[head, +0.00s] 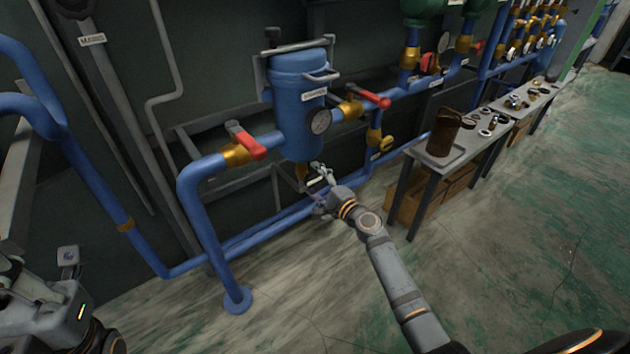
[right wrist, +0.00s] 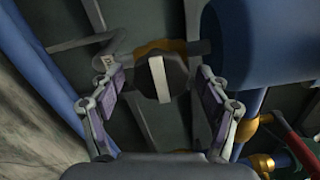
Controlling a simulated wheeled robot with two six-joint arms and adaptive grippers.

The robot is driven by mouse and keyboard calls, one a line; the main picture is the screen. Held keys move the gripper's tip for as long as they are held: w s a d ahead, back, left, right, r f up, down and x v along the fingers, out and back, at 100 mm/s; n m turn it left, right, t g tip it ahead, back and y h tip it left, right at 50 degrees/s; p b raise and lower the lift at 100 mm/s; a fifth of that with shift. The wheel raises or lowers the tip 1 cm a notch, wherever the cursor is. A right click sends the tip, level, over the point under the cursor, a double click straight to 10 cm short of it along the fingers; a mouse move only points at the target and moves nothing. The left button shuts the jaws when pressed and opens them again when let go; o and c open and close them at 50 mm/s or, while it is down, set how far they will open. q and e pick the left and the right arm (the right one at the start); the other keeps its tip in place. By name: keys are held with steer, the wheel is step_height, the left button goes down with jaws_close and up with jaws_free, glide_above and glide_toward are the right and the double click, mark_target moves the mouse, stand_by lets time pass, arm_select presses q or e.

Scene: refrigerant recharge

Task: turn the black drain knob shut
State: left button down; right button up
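The black drain knob (right wrist: 177,76) has a pale bar across its face and sits in front of a brass fitting (right wrist: 150,47). In the right wrist view it lies between the fingers of my right gripper (right wrist: 160,97), which is open with a gap on both sides. In the head view my right gripper (head: 319,190) is just below the blue vessel (head: 298,100), by its brass bottom outlet (head: 300,173). The knob is mostly covered by the gripper there. My left gripper (head: 38,264) is at the lower left edge, partly cut off, fingers apart and empty, far from the knob.
Red-handled valves (head: 246,143) and blue pipes (head: 205,235) flank the vessel; another red handle (head: 372,97) is on its right. A metal table (head: 476,143) with a brown canister (head: 443,133) stands right. Floor in front is clear.

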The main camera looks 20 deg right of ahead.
steer(key=shift+s+d, duration=0.1)
steer(key=shift+s, duration=0.1)
steer(key=v, duration=1.1)
steer(key=shift+s, duration=0.3)
